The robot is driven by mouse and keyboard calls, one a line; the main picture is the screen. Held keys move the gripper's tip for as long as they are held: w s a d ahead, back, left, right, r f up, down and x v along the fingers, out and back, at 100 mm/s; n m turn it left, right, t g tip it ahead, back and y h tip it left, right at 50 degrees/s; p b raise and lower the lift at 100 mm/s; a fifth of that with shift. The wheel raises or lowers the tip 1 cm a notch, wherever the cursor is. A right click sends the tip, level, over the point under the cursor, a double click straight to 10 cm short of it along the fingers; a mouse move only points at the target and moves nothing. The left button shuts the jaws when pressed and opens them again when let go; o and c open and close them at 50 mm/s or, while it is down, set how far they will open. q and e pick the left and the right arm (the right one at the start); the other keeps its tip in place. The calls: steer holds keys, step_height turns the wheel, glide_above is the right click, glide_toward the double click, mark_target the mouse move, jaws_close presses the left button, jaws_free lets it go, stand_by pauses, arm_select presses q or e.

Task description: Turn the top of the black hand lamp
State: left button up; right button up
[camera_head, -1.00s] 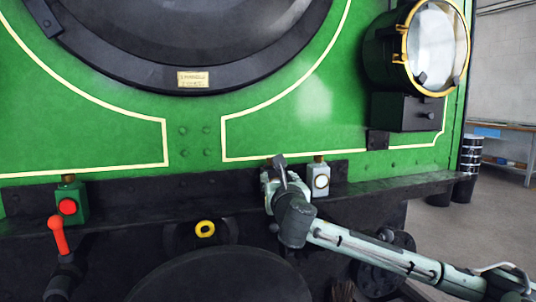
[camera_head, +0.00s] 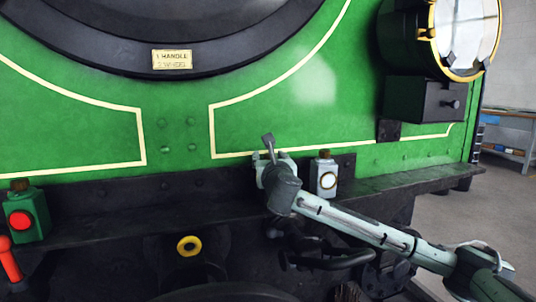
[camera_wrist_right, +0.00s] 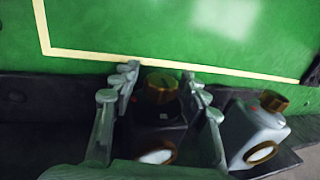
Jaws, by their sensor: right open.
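The black hand lamp (camera_wrist_right: 163,115) shows in the right wrist view, with a brass top (camera_wrist_right: 160,87) and a white round lens low on its front. My right gripper (camera_wrist_right: 160,84) is open, its fingers on either side of the lamp's upper part and top. I cannot tell whether they touch it. In the head view my right gripper (camera_head: 272,168) is at the ledge below the green front and hides the black lamp. My left gripper is out of view.
A pale grey hand lamp (camera_head: 324,176) stands close to the right of my right gripper. A green lamp with a red lens (camera_head: 24,215) stands far left on the ledge, above a red-handled lever (camera_head: 9,260). A large headlamp (camera_head: 462,38) is at the upper right.

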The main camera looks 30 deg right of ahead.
steer(key=shift+x, duration=1.4)
jaws_close()
